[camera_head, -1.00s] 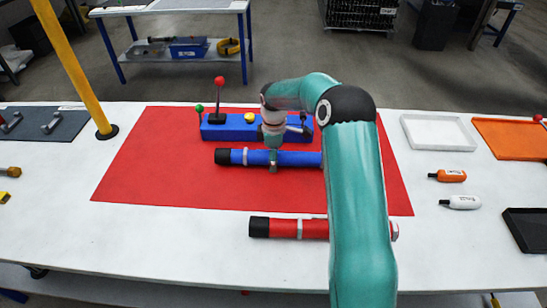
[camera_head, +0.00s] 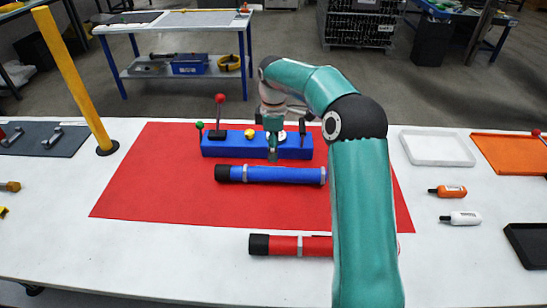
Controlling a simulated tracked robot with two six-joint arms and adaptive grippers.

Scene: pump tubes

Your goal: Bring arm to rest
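My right arm, teal with black joints, comes in from the bottom right. Its gripper (camera_head: 273,154) points down in front of the blue block with levers (camera_head: 226,147), above and apart from the blue tube. The gripper is seen edge-on, so I cannot tell whether it is open or shut; nothing shows in it. The blue tube (camera_head: 285,174) with a black end lies on the red mat (camera_head: 150,185). The red tube (camera_head: 283,245) lies at the table's front, its right part hidden behind my arm. My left gripper is not in view.
A yellow post (camera_head: 75,80) stands at the left. A white tray (camera_head: 437,148), an orange tray (camera_head: 505,155), a black tray (camera_head: 525,243), an orange bottle (camera_head: 450,191) and a white bottle (camera_head: 462,218) are at the right. The mat's left part is clear.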

